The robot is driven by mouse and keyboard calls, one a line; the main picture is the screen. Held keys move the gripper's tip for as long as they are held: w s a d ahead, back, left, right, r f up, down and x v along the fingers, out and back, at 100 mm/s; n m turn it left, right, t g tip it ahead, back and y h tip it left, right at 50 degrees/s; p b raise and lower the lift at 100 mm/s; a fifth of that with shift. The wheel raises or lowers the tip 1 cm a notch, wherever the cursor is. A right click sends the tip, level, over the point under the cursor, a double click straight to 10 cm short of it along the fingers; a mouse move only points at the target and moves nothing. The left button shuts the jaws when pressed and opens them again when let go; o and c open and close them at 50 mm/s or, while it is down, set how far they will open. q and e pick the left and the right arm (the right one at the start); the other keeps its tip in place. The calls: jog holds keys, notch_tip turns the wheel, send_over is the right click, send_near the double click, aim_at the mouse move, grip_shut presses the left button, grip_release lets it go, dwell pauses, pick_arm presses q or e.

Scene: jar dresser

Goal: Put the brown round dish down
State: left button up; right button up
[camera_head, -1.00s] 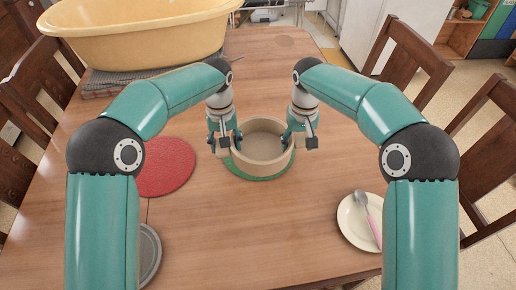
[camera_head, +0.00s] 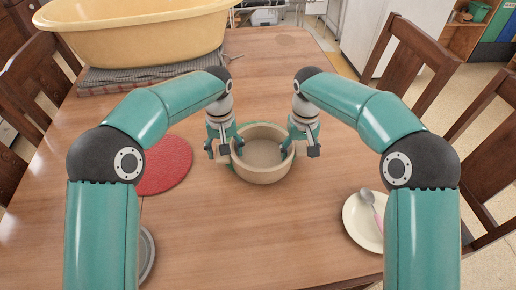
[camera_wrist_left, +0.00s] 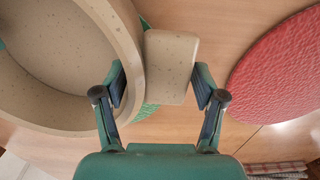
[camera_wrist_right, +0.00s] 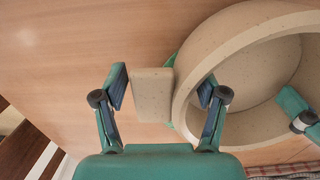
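The brown round dish (camera_head: 262,172) sits upright on the table at the middle of the head view, over a green mat (camera_wrist_left: 146,111) that is mostly hidden under it. My left gripper (camera_head: 223,150) is at the dish's left side. In the left wrist view its fingers stand apart on either side of the dish's block-shaped handle (camera_wrist_left: 171,66). My right gripper (camera_head: 304,149) is at the right side. In the right wrist view its fingers are spread around the other handle (camera_wrist_right: 151,95), with a clear gap on the dish side. Both grippers look open.
A red round mat (camera_head: 166,168) lies left of the dish. A cream plate (camera_head: 356,227) with a spoon (camera_head: 372,208) is at the right front. A large yellow basin (camera_head: 135,45) stands at the back left. A grey round item (camera_head: 149,257) is partly hidden behind my left arm.

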pick_arm(q)
jog(key=shift+o, duration=0.4)
jog(key=shift+s+d, duration=0.1)
pick_arm(e)
jog(key=shift+o, duration=0.4)
jog(key=shift+r, duration=0.1)
pick_arm(q)
jog(key=shift+r, duration=0.2)
notch_tip(320, 180, up, 10)
jog(key=shift+r, duration=0.25)
pick_arm(e)
jog(key=shift+w+r, duration=0.1)
jog(key=shift+r, duration=0.05)
pick_arm(q)
jog(key=shift+r, duration=0.55)
pick_arm(e)
notch_tip(320, 180, up, 12)
jog(key=shift+f, duration=0.2)
jog(key=shift+a, duration=0.1)
